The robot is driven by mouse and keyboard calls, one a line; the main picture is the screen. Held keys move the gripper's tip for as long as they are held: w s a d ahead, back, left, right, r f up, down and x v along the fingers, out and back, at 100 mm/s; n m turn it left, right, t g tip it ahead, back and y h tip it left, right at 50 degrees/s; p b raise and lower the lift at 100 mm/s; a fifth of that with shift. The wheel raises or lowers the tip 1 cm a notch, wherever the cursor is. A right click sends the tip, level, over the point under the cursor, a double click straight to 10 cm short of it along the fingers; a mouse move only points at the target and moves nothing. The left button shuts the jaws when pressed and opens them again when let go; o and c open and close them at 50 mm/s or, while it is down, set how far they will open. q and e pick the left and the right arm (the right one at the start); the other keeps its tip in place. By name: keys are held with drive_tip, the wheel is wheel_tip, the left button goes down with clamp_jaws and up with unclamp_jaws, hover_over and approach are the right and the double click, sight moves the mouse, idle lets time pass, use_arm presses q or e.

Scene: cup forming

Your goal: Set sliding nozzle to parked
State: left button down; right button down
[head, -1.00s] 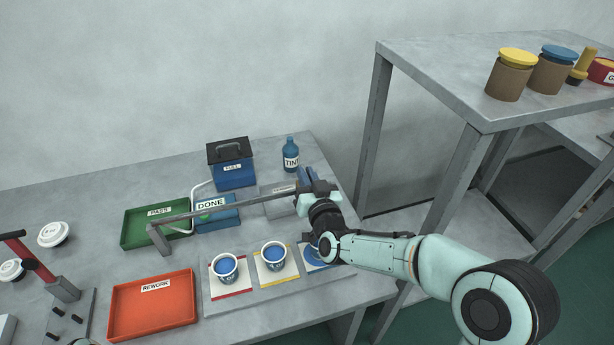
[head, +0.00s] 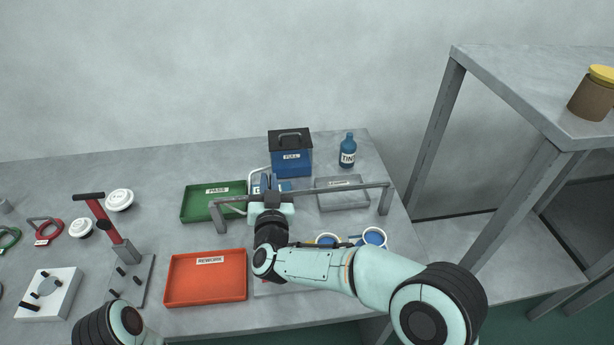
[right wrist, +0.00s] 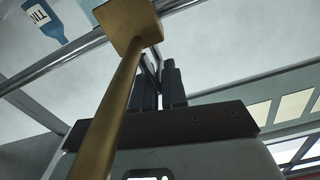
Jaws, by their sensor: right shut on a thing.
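A metal rail (head: 330,193) on two posts crosses above the table. A brass-coloured block with a long spout, which I take as the sliding nozzle (right wrist: 128,28), sits at the rail in the right wrist view. My right gripper (head: 269,184) is at the rail, left of its middle, and hides the nozzle in the head view. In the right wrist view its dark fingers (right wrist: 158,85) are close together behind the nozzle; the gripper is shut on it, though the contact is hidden. My left arm shows at the bottom left, its gripper out of view.
Blue-filled cups (head: 373,238) stand at the front, partly behind my right arm. A green PASS tray (head: 190,207), red REWORK tray (head: 205,300), grey tray (head: 342,204), blue FULL box (head: 291,164) and TINT bottle (head: 348,152) surround the rail. A shelf (head: 520,90) rises at right.

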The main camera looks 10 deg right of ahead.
drive_tip(key=a+p, duration=0.2)
drive_tip(key=a, duration=0.9)
drive_tip(key=shift+s, duration=0.25)
drive_tip(key=shift+r, duration=0.1)
drive_tip(key=c, duration=1.2)
unclamp_jaws()
drive_tip(key=shift+a, duration=0.15)
drive_tip(key=shift+o, duration=0.2)
drive_tip(key=s+b, duration=0.1)
drive_tip(key=s, duration=1.2)
drive_tip(key=shift+s+d, duration=0.2)
drive_tip(key=shift+d, duration=0.1)
